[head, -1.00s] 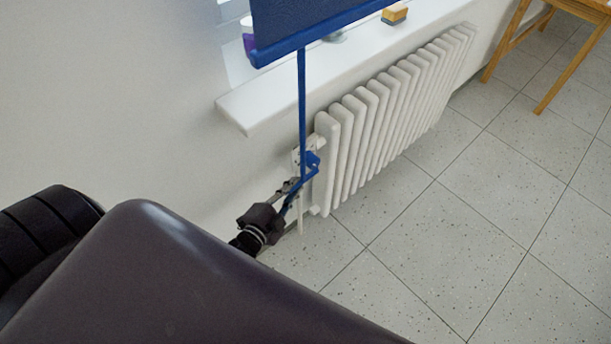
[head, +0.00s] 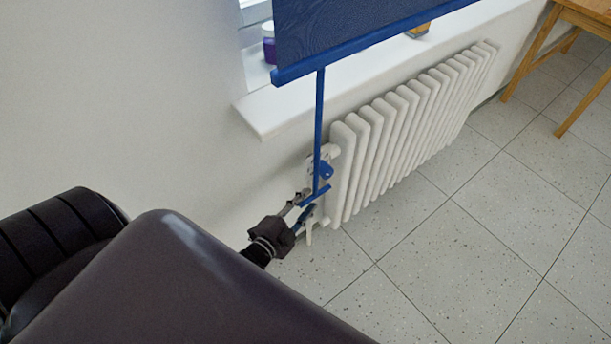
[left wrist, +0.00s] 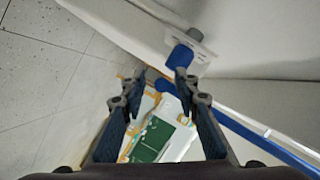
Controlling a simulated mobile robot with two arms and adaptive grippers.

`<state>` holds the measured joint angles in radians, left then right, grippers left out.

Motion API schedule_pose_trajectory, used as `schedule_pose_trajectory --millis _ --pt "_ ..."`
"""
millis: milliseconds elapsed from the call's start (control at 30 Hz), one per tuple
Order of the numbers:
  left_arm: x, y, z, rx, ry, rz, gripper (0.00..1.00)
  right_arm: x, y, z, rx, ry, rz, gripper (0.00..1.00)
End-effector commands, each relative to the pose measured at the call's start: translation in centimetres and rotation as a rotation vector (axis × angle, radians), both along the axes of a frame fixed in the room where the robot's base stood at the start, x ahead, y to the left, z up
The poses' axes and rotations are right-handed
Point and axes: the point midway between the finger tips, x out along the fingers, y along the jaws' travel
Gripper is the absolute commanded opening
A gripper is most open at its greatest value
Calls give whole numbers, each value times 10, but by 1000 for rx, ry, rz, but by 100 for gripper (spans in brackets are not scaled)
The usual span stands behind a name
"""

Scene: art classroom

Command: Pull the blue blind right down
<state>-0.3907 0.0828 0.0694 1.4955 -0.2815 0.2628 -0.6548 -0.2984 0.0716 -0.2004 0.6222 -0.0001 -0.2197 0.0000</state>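The blue blind (head: 350,35) hangs in front of the window at the top of the head view, its lower bar (head: 370,45) a little above the sill. A thin blue pull rod (head: 319,125) drops from the bar to a short crosswise blue handle (head: 316,197) beside the radiator's near end. My left gripper (head: 306,206) is at the handle with its fingers spread. In the left wrist view the fingertips (left wrist: 161,75) are apart, with a bit of blue (left wrist: 165,87) between or just beyond them; contact cannot be told. My right gripper is out of view.
A wall bracket with a blue piece (head: 325,170) sits close behind the rod. The white radiator (head: 400,130) stands right of it under the sill (head: 270,112). A wooden table (head: 560,60) is at upper right. The tiled floor (head: 450,230) is clear.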

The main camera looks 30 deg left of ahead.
Motion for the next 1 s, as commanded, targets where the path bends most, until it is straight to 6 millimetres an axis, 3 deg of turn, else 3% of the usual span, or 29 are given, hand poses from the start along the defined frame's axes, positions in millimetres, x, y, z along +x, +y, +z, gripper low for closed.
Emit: schedule_pose_trajectory --millis 233,700,1000 --pt "-9 1 1 0 2 1 29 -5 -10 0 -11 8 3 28" --pt "-97 2 20 0 3 1 29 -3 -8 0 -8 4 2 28" --pt "-117 2 26 0 1 -1 29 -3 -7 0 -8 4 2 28"
